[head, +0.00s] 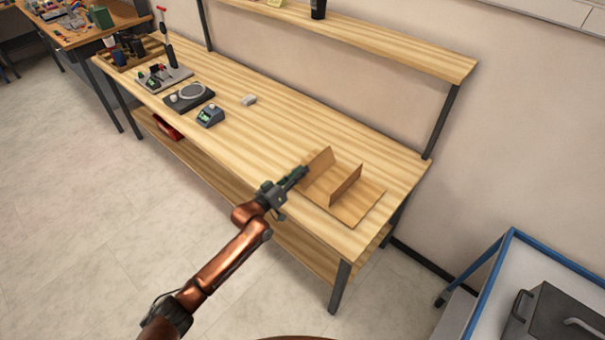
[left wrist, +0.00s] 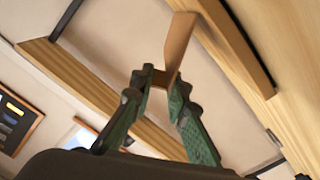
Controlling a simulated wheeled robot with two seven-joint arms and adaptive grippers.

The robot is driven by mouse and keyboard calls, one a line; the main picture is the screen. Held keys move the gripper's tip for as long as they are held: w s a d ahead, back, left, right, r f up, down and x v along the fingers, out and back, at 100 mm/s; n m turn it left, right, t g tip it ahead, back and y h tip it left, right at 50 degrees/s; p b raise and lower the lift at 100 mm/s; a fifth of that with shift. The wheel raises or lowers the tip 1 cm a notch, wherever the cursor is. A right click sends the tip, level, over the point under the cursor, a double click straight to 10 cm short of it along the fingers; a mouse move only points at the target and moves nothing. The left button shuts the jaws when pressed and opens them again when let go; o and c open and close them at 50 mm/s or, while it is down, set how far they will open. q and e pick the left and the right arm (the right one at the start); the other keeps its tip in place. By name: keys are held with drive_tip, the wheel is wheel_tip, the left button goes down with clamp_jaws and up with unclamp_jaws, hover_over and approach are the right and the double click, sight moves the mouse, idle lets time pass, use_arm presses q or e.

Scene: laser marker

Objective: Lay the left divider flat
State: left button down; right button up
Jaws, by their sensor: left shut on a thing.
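A brown wooden board (head: 365,209) lies on the bench with two thin dividers on it. The left divider (head: 321,160) stands raised and leaning at the board's left side. The other divider (head: 345,186) stands upright near the middle. My left gripper (head: 301,173) reaches in from the front left and meets the left divider's near edge. In the left wrist view the green fingers (left wrist: 160,79) are shut on the end of a thin brown panel (left wrist: 179,44), which matches the left divider. My right gripper is not in view.
The wooden bench top (head: 270,130) is clear left of the board. A blue-framed cart (head: 480,265) stands at lower right.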

use_arm(q)
drive_tip(key=shift+w+a+f+n, duration=0.1)
drive_tip(key=shift+a+f+n, duration=0.1)
drive_tip(key=shift+n, duration=0.2)
drive_tip(key=c, duration=1.9)
unclamp_jaws()
drive_tip(key=shift+c, duration=0.2)
drive_tip(key=shift+a, duration=0.1)
drive_tip(key=v, duration=1.1)
drive_tip(key=shift+s+a, duration=0.15)
drive_tip(key=shift+s, duration=0.25)
